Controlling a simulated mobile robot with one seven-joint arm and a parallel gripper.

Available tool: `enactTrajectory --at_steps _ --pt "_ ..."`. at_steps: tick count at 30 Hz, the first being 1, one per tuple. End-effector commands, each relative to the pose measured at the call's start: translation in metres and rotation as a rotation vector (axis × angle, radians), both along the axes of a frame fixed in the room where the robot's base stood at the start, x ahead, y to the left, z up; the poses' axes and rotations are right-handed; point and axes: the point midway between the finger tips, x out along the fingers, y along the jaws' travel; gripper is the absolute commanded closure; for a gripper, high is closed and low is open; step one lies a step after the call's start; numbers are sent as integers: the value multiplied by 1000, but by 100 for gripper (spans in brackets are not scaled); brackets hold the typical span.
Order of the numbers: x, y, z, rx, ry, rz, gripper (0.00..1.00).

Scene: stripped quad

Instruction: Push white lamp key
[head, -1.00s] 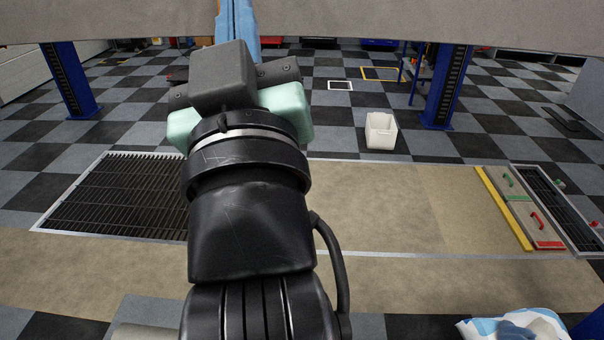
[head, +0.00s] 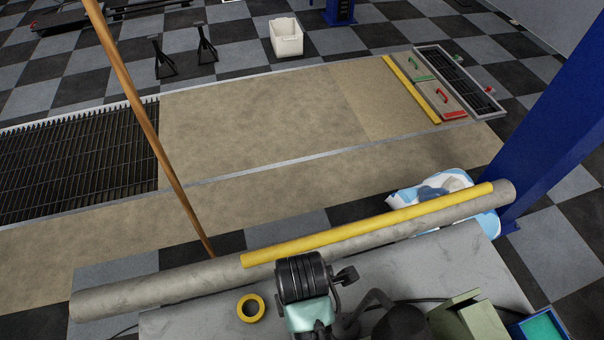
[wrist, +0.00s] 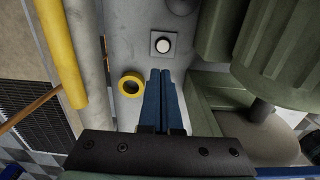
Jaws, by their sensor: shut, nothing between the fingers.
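The white lamp key (wrist: 162,44) is a round white button on a square grey plate on the grey surface in the wrist view. I cannot make it out in the head view. My gripper (wrist: 161,72) shows as two blue fingers pressed together and empty. In the wrist picture, their tips appear just below the key's plate, with a small gap; I cannot tell the height between them. In the head view my wrist hangs over the grey bench (head: 450,262), and the fingers are hidden.
A yellow tape ring (head: 251,308) lies left of my wrist; it also shows in the wrist view (wrist: 131,85). A yellow tube (head: 370,224) and a grey roll (head: 150,291) lie along the bench's far edge. Green equipment (wrist: 275,45) stands close on the right. A wooden pole (head: 150,130) leans nearby.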

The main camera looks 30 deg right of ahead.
Motion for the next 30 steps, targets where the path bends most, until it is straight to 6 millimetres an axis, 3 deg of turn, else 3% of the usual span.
enactTrajectory --at_steps 14,17,30 --pt "-4 1 -7 4 15 9 100" --pt "-5 1 -19 5 18 8 100" --pt "-5 0 -103 5 17 8 100"
